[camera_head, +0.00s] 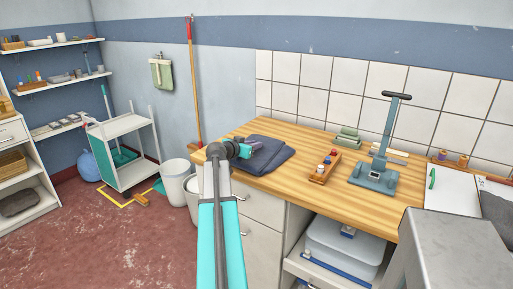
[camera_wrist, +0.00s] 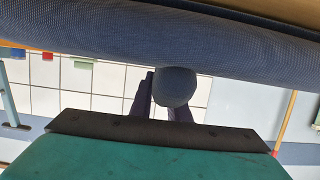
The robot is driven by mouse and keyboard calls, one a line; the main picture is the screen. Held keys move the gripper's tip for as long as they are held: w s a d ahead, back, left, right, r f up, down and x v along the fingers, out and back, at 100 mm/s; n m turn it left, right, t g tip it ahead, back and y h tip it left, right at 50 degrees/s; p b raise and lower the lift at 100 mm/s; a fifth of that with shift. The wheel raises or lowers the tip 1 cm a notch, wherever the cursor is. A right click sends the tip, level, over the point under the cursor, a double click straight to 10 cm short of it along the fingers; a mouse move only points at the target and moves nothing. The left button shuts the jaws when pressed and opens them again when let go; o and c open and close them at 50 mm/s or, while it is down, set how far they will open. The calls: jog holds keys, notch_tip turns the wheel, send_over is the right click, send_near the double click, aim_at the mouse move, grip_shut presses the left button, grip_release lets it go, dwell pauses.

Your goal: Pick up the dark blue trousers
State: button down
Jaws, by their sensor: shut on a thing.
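The dark blue trousers (camera_head: 272,160) lie folded in a flat pile on the left end of the wooden worktop in the head view. My gripper (camera_head: 258,147) is at their upper left side and is shut on them. In the wrist view the trousers (camera_wrist: 150,38) fill a wide band across the top, and a rounded bit of their cloth bulges at my gripper's fingertips (camera_wrist: 174,100). The fingertips are partly hidden by the cloth. The trousers still appear to rest on the worktop.
The worktop (camera_head: 306,190) also bears a small wooden tray with bottles (camera_head: 324,168), folded green cloths (camera_head: 347,137) and a blue-grey stand device (camera_head: 375,175). A tiled wall (camera_head: 300,100) stands behind. White bins (camera_head: 176,182) and a trolley (camera_head: 125,125) are at left.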

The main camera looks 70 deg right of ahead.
jog(key=shift+r, duration=0.15)
jog(key=shift+r+b, duration=0.4)
jog(key=shift+r, duration=1.3)
jog(key=s+a, duration=0.1)
jog(key=a, duration=0.3)
jog(key=s+a+b, duration=0.1)
jog(key=a, duration=0.4)
jog(key=s+a+r+b, duration=0.1)
jog(key=a, duration=0.4)
jog(key=shift+s+r, duration=0.1)
jog(key=shift+s, duration=0.3)
jog(key=shift+s+a+r, duration=0.1)
jog(key=shift+s+a, duration=0.1)
jog(key=shift+a, duration=0.5)
